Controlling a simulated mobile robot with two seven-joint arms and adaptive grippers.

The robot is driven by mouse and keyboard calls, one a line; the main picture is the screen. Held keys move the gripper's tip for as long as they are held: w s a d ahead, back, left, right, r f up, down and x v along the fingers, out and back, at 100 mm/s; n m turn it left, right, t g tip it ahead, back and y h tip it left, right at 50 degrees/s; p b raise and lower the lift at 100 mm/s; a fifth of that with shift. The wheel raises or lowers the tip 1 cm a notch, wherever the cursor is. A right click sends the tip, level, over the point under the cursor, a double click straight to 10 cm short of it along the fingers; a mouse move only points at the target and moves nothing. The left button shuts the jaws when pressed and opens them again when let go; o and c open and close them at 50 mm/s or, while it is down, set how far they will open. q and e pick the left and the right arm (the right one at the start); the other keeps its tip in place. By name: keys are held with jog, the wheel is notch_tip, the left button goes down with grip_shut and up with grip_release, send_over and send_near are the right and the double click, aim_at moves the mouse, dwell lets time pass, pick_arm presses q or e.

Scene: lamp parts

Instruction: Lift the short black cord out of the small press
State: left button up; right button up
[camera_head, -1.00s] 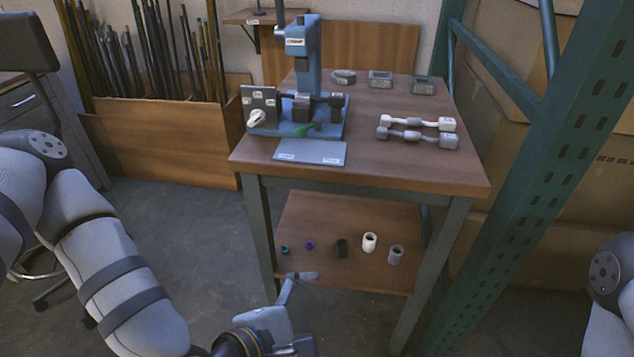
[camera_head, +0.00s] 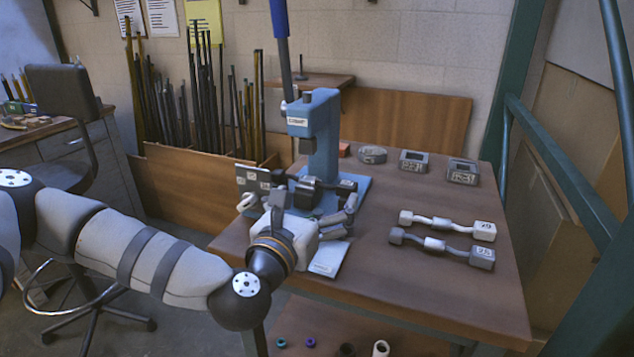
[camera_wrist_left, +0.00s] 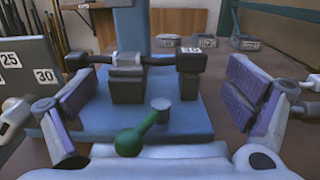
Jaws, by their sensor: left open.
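The small blue press (camera_head: 322,135) stands at the back left of the table, with its long lever upright. The short black cord (camera_wrist_left: 159,61) lies across the press base, through a dark middle block and into a dark block at right in the left wrist view. My left gripper (camera_head: 312,216) is open and empty, just in front of the press base. In the left wrist view its two pads (camera_wrist_left: 160,100) stand apart on either side of the dark blocks, not touching the cord.
A green-knobbed lever (camera_wrist_left: 135,138) rises between my fingers. A numbered plate (camera_wrist_left: 30,72) stands close beside the left finger. A pale plate (camera_head: 328,258) lies in front of the press. White and grey cords (camera_head: 447,225) lie at right; several small grey boxes (camera_head: 413,162) stand behind.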

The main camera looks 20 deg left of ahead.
aim_at(313, 182)
pick_arm(q)
jog(key=w, duration=0.4)
jog(key=shift+w+r, duration=0.15)
jog(key=shift+r, duration=0.1)
jog(key=c, duration=0.8)
jog(key=shift+r, duration=0.1)
